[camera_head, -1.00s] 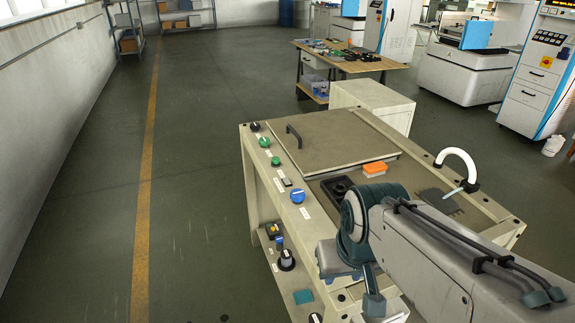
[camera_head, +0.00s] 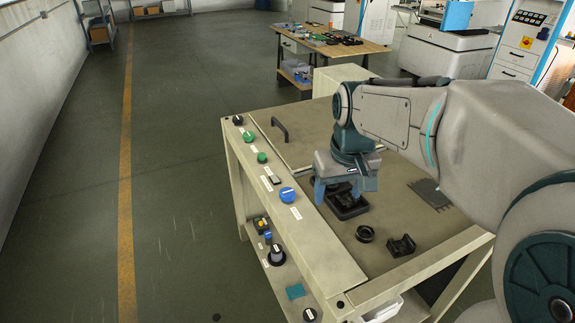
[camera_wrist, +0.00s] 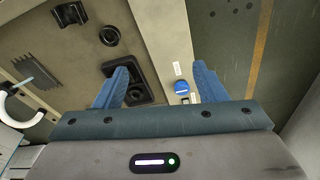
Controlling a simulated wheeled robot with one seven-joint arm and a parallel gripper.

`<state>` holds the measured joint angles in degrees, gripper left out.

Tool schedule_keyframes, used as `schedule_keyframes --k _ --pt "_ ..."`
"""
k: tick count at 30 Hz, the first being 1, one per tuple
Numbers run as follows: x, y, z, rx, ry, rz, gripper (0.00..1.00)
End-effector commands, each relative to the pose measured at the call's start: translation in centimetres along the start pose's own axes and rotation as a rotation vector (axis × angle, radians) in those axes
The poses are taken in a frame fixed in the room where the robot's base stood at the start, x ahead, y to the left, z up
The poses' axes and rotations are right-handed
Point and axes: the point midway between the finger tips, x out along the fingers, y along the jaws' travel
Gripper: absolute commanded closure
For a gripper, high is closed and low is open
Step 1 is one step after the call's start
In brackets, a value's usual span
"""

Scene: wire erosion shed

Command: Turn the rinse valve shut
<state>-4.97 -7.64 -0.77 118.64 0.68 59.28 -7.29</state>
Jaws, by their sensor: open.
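A round blue knob (camera_head: 287,194) with a pale bar sits on the left rail of the beige bench (camera_head: 330,262), with a white label beside it. The label is too small to read, so I cannot confirm which control is the rinse valve. My gripper (camera_head: 338,192) points down over the bench, open and empty, to the right of the knob and apart from it. In the wrist view the blue knob (camera_wrist: 182,87) shows between the fingers of my gripper (camera_wrist: 160,68), nearer the right finger.
Two green knobs (camera_head: 249,137) (camera_head: 262,157) and a black knob (camera_head: 238,120) share the rail. A black holder (camera_head: 347,205), a ring (camera_head: 365,234) and a notched block (camera_head: 402,246) lie on the bench. A white curved hose (camera_wrist: 22,106) shows in the wrist view. Open floor lies left.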

Motion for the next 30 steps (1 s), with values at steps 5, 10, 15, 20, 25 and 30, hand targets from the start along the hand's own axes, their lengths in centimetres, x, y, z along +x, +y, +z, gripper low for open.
schedule_keyframes --k 5,10,15,20,25,30 --pt "1.0 -0.6 -7.0 -0.091 -0.049 -0.012 0.35" --pt "3.0 -1.7 -12.9 -0.182 -0.091 -0.023 0.35" --pt "5.8 -3.1 -17.7 -0.268 -0.129 -0.031 0.35" --pt "8.1 -4.3 -20.5 -0.325 -0.154 -0.036 0.35" --pt "9.3 -4.9 -21.7 -0.354 -0.166 -0.038 0.35" --pt "10.7 -5.0 -21.6 -0.358 -0.169 -0.039 0.35"
